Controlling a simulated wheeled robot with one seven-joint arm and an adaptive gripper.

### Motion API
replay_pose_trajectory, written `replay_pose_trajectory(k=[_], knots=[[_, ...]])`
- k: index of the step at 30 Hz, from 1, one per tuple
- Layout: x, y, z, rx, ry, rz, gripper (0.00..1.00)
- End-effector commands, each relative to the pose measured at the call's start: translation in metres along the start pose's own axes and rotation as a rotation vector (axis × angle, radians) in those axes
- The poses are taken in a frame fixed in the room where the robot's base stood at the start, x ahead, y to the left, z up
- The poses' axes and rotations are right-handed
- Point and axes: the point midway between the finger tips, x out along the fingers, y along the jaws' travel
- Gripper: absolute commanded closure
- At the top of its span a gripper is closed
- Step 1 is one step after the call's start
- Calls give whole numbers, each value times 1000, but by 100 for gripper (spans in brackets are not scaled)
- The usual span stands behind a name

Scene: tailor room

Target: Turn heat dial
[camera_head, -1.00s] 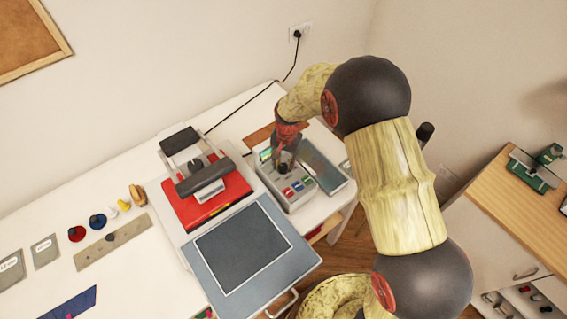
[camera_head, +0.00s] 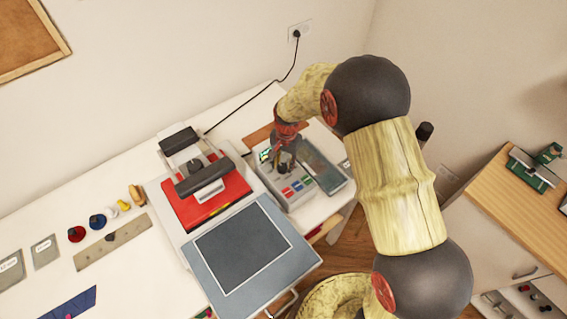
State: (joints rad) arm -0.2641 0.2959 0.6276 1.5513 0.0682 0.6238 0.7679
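The grey control box (camera_head: 296,203) stands on the white table, right of the heat press. It has a small green-lit display (camera_head: 265,155) at its upper left and several red, green and blue buttons (camera_head: 297,187) near its front. My gripper (camera_head: 283,168) points down over the upper middle of the box, at the dark dial area. The gripper hides most of the dial, and I cannot tell whether its fingers touch or grip it. The finger gap is too small to make out.
The heat press, with a red plate (camera_head: 207,206) and a blue-grey platen (camera_head: 255,247), stands close left of the box. A flat grey case (camera_head: 324,172) lies close right. Spools (camera_head: 97,221) and a metal ruler (camera_head: 112,242) lie left. A wall cable (camera_head: 244,107) runs behind.

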Motion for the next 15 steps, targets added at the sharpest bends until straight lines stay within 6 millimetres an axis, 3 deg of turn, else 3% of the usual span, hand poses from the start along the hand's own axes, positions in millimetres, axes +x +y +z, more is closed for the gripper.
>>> replay_pose_trajectory(k=[6,15], knots=[[0,0,0,0,-1,1,54],[-2,0,0,0,0,0,54]])
